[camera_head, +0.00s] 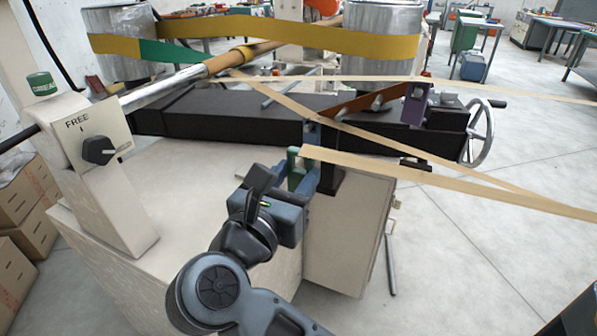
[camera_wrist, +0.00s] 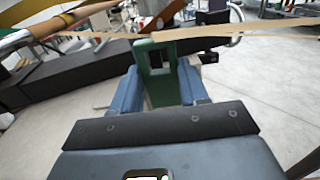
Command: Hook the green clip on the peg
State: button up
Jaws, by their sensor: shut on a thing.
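The green clip (camera_head: 293,172) is upright in my gripper (camera_head: 303,176), in front of the black beam of the winder. In the wrist view the clip (camera_wrist: 158,86) stands between the two blue fingers, and its square window faces me. My gripper (camera_wrist: 160,72) is shut on it. A tan paper strip (camera_head: 400,167) runs from the clip's top to the right. I cannot make out the peg for certain. A purple block (camera_head: 414,104) sits on the machine to the right of the clip, apart from it.
The black beam (camera_head: 225,112) lies behind my gripper, with a handwheel (camera_head: 480,136) at its right end. Another tan strip (camera_head: 300,112) slants across the beam. The control post with a FREE knob (camera_head: 98,151) stands at left. Open floor (camera_head: 470,260) lies at right.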

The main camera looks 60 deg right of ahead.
jog(key=shift+s+a, duration=0.1)
jog(key=shift+a, duration=1.5)
